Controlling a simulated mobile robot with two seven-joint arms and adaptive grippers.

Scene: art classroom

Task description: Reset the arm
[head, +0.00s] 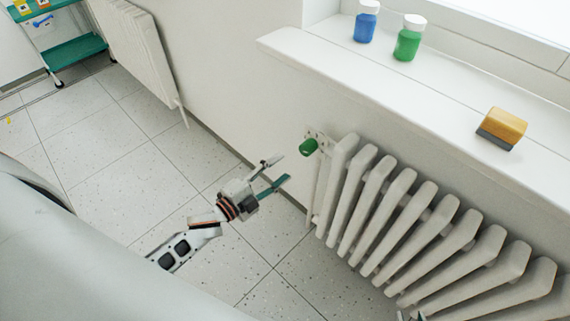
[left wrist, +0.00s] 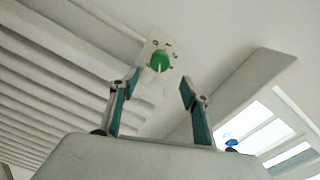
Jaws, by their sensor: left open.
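My left gripper (head: 281,170) is in the head view, left of the radiator, with its two fingers spread and nothing between them. The green radiator knob (head: 308,147) is just beyond its fingertips, with a visible gap. In the left wrist view the open fingers (left wrist: 158,92) stand either side of the green knob (left wrist: 159,62), which sits farther off on a pale plate with marks.
A white ribbed radiator (head: 408,212) stands under a windowsill (head: 440,99). On the sill are a blue bottle (head: 366,24), a green bottle (head: 407,40) and a yellow-brown eraser (head: 503,126). A green cart (head: 75,52) stands far left. The tiled floor (head: 115,150) is clear.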

